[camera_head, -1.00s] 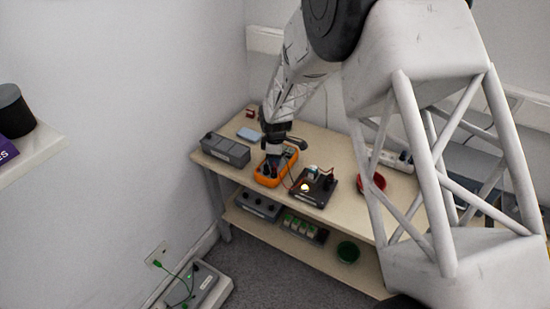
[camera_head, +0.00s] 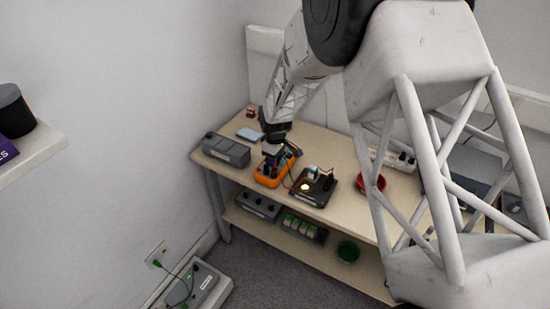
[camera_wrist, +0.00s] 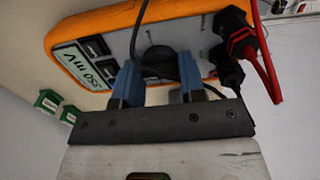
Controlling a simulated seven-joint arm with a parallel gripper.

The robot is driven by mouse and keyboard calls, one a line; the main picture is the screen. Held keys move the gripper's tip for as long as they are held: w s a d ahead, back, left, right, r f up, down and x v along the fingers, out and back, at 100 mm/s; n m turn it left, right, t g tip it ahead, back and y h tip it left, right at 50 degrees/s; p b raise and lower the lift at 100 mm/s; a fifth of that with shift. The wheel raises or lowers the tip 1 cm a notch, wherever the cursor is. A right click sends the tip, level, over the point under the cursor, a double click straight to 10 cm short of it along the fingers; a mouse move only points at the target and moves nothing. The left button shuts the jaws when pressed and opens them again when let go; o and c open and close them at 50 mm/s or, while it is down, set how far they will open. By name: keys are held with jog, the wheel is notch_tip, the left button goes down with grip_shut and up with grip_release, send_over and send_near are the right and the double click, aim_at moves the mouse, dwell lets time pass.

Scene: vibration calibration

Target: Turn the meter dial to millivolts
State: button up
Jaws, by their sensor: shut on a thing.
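The orange meter (camera_head: 265,180) lies on the bench top, left of a black board. In the wrist view the meter (camera_wrist: 75,28) shows its grey face, dark buttons, plugged-in leads and a display (camera_wrist: 75,66) that appears to read 350 mV. The round black dial (camera_wrist: 160,57) is on its face, partly hidden by a black lead and the fingers. My gripper (camera_wrist: 157,85) has its blue fingertips on either side of the dial and is shut on it. In the head view my gripper (camera_head: 270,166) reaches down onto the meter.
A grey box (camera_head: 226,150) stands left of the meter. A black board (camera_head: 314,187) with a lit spot stands to the right, with a red bowl (camera_head: 370,183) beyond. Red and black leads (camera_wrist: 240,42) run close to the fingers. The lower shelf holds several boxes and a green bowl (camera_head: 348,250).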

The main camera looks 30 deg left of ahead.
jog(key=o, duration=0.9)
jog(key=shift+r, duration=0.15)
jog(key=shift+r, duration=3.75)
